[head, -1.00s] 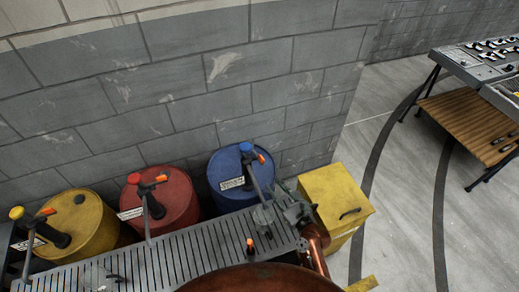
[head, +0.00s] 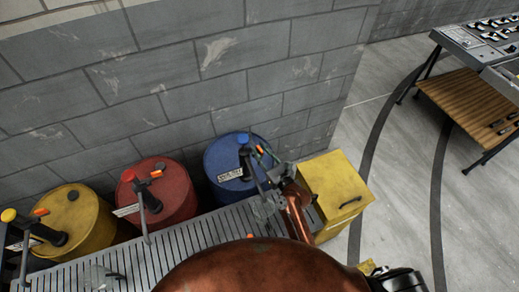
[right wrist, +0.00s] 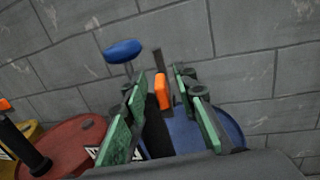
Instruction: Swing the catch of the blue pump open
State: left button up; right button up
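The blue pump (head: 245,158) stands on the blue drum (head: 222,162) against the wall, with a blue knob on top. Its orange catch (head: 260,149) shows at the upper part. My right gripper (head: 268,156) is at the catch, partly hiding the pump. In the right wrist view the orange catch (right wrist: 161,90) stands between the two green-padded fingers of my right gripper (right wrist: 160,98), which are apart with gaps on both sides. The blue knob (right wrist: 123,51) is beyond the left finger. My left gripper is not in view.
A red drum (head: 175,205) and a yellow drum (head: 85,215) with similar pumps stand to the left. A slatted grey bench (head: 190,245) runs in front. A yellow box (head: 330,178) stands right of the blue drum. The brick wall is close behind.

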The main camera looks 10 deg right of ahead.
jog(key=shift+w, duration=0.1)
grip_shut()
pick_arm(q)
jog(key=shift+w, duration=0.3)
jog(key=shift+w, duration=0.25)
